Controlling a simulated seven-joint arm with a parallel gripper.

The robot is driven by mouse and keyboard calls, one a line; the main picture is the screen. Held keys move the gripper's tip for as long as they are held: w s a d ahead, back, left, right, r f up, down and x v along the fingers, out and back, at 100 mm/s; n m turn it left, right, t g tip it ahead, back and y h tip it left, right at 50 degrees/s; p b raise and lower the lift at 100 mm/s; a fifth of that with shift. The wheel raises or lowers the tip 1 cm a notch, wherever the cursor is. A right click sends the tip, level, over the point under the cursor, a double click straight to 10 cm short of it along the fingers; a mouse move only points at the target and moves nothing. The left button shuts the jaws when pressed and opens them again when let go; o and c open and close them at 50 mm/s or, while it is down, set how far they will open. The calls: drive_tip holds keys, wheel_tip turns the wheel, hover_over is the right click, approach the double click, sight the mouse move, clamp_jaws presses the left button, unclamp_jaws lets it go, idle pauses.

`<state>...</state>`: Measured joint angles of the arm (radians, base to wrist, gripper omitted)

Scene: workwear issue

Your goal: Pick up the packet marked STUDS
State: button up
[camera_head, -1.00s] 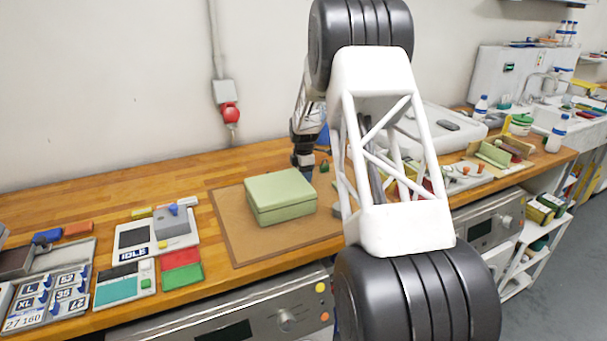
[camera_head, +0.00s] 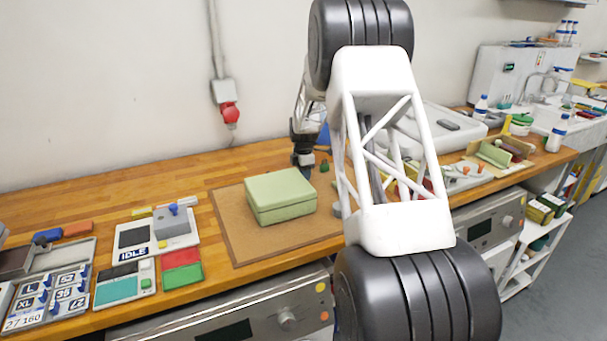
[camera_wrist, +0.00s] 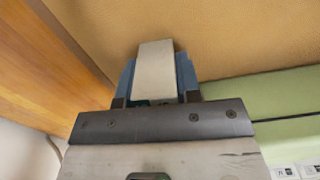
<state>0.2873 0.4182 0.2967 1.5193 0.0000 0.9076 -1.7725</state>
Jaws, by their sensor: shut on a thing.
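My gripper (camera_head: 303,166) is beyond the pale green box, low over the back of the bench in the head view. In the wrist view its blue fingers (camera_wrist: 156,78) are shut on a pale, flat-faced thing (camera_wrist: 156,62). I can read no marking on that thing, so I cannot tell whether it is the packet marked STUDS. The mark STUDS shows nowhere in these frames. In the wrist view the fingers are over the brown mat, with the green box beside them at the right.
The closed green box (camera_head: 280,195) sits on the brown mat (camera_head: 240,238). A device showing IDLE (camera_head: 133,253) and a tray of marked labels (camera_head: 40,300) are on the left. A sink stands at the far right. Bare wood lies at the back left.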

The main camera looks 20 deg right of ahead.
drive_tip(key=shift+r, duration=5)
drive_tip(key=shift+s+a, duration=0.1)
